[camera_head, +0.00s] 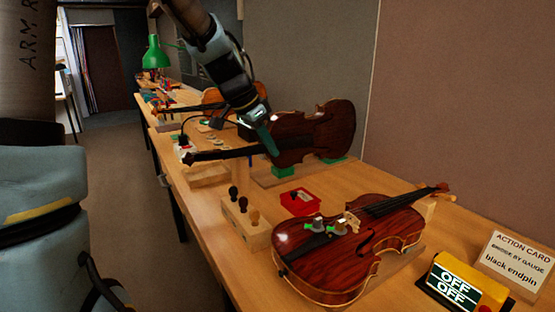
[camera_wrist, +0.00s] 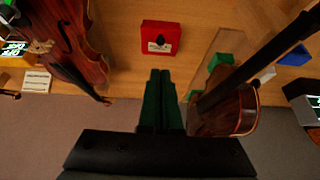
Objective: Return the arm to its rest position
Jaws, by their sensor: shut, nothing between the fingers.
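My gripper (camera_head: 268,142) is at the end of my raised arm, in front of the standing violin body in the head view. In the wrist view its two green fingers (camera_wrist: 162,75) are together, with nothing between them. They point toward the bench, just below the red box in that picture. My gripper is above the bench; its exact height is hard to tell.
A brown violin (camera_head: 345,262) lies on the near bench, and another instrument (camera_head: 315,132) is propped behind. A red box (camera_head: 300,202), a wooden peg block (camera_head: 245,222), an action card (camera_head: 513,262) and a yellow OFF display (camera_head: 455,287) stand nearby. A wall (camera_head: 460,100) bounds the bench's right side.

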